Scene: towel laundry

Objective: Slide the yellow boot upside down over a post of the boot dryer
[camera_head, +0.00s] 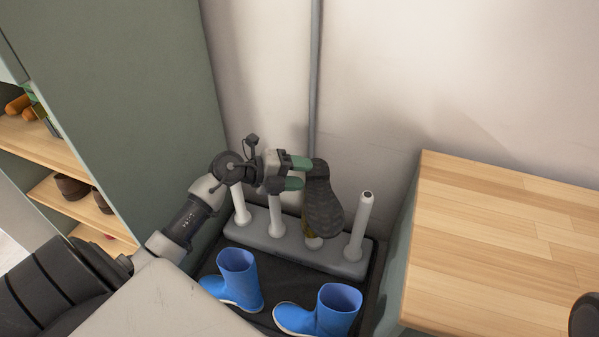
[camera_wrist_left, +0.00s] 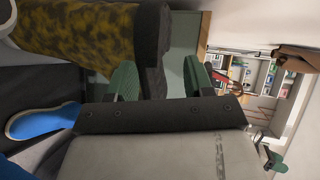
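The yellow boot (camera_head: 308,231) is upside down at the third post from the left of the boot dryer (camera_head: 340,264). Its dark sole (camera_head: 323,205) faces up and hides most of that post; the post's base shows just below. My left gripper (camera_head: 297,173) is at the upper end of the sole, with its green fingers apart. In the left wrist view, the boot's mottled yellow shaft (camera_wrist_left: 80,38) lies left, and part of the dark sole is between the fingers (camera_wrist_left: 160,82), with a gap to the right finger.
Two blue boots (camera_head: 238,276) (camera_head: 335,308) stand upright on the dark tray in front of the dryer. The other posts (camera_head: 362,225) are bare. A wooden countertop (camera_head: 500,250) is at right, a green cabinet (camera_head: 130,80) at left, and a wall with a pipe (camera_head: 315,80) behind.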

